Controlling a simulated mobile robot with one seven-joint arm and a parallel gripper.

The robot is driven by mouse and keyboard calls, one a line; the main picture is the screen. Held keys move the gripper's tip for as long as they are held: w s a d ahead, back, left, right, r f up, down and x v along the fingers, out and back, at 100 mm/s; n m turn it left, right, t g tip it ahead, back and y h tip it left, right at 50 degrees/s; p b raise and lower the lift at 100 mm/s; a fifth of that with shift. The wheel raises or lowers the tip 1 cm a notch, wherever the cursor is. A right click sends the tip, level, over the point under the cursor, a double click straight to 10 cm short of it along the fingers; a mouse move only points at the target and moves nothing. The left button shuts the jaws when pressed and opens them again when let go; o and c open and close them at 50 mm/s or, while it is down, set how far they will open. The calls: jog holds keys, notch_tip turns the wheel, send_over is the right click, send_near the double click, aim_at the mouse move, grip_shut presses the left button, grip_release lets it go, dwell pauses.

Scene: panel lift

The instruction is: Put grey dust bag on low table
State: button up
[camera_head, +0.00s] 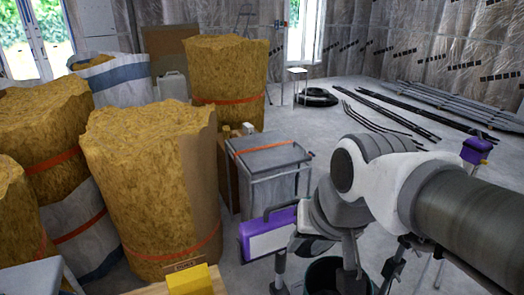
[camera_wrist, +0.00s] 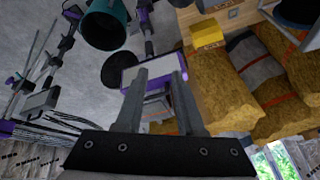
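I cannot single out a grey dust bag with certainty in either view. A low table-like stand (camera_head: 272,160) with a grey top, metal legs and an orange strap stands in the middle; I cannot tell whether it is the low table. My gripper (camera_wrist: 158,74) has its two fingers apart, with nothing visible gripped between them. A purple and white case (camera_head: 268,240) with a dark handle is beyond the fingertips; it also shows in the wrist view (camera_wrist: 150,70). Contact between fingers and case cannot be told.
Large straw-coloured bales (camera_head: 150,180) with orange straps fill the left. A yellow block (camera_head: 192,281) sits on wood at the bottom. A dark green bucket (camera_head: 325,275) is below my arm. Dark pipes (camera_head: 395,115) lie at the right back, with clear floor before them.

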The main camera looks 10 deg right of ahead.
jog(key=shift+n+t+h, duration=0.4)
jog(key=shift+n+h, duration=0.1)
jog(key=shift+n, duration=0.3)
jog(key=shift+s+d+r, duration=0.1)
jog(key=shift+s+d, duration=0.6)
jog(key=shift+s, duration=0.2)
jog(key=shift+s+d+r, duration=0.1)
jog(key=shift+s+d, duration=0.6)
jog(key=shift+s, duration=0.15)
